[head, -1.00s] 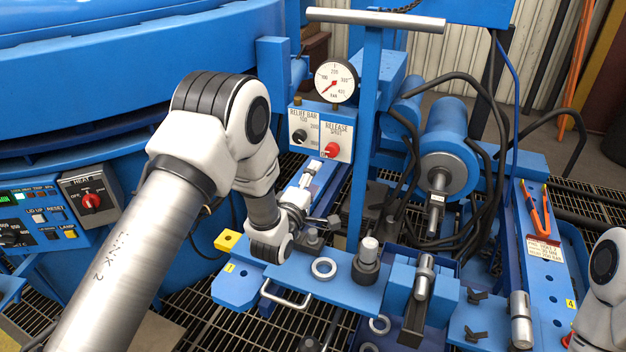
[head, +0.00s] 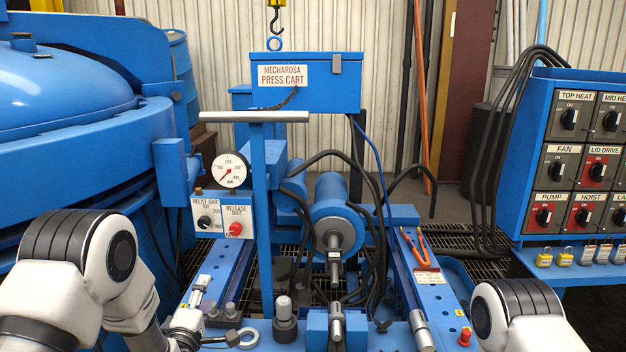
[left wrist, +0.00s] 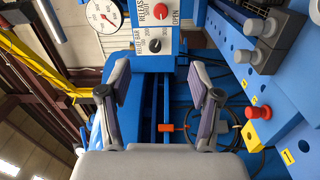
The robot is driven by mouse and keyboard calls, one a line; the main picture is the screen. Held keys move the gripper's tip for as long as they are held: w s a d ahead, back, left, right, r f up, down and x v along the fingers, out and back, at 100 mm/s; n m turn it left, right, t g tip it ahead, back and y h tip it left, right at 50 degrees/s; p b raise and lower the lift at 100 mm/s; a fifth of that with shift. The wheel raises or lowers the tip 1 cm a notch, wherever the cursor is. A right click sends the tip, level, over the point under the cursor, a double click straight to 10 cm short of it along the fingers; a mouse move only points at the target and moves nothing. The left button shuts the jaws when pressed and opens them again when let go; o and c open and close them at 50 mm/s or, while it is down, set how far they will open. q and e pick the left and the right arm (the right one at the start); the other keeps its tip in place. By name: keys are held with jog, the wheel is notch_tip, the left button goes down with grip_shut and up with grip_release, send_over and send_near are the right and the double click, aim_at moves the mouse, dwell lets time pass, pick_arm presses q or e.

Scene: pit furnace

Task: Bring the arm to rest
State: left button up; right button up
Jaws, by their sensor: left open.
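My left arm (head: 122,250) comes in from the lower left of the head view, and its wrist reaches down to the bottom edge. My left gripper (head: 205,334) is small and partly cut off there, over the left part of the press cart. In the left wrist view the left gripper (left wrist: 158,88) is open, its two dark finger pads wide apart with nothing between them. My right arm (head: 520,318) shows only as a link at the lower right. The right gripper is out of view.
The relief and release box (head: 218,217) with its gauge (head: 231,169) stands just beyond my left gripper. The press cart's upright handle (head: 262,210) and cylinder (head: 335,230) are in the middle. The furnace (head: 80,140) is at left, a switch panel (head: 545,150) at right.

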pick_arm(q)
jog(key=s+a+f+m+g, duration=0.1)
jog(key=s+f+m+g, duration=0.65)
jog(key=s+f, duration=1.7)
jog(key=s+f+m+g, duration=0.2)
jog(key=s+m+g, duration=0.25)
jog(key=s, duration=0.45)
jog(key=s+f+m+g, duration=0.2)
jog(key=s+m+g, duration=0.3)
jog(key=s, duration=0.5)
notch_tip(320, 180, up, 15)
jog(key=g+p, duration=0.1)
jog(key=p, duration=1.4)
jog(key=shift+w+r+n+y, duration=0.2)
jog(key=shift+w+n+y, duration=0.1)
pick_arm(e)
notch_tip(320, 180, up, 15)
jog(key=shift+r, duration=0.2)
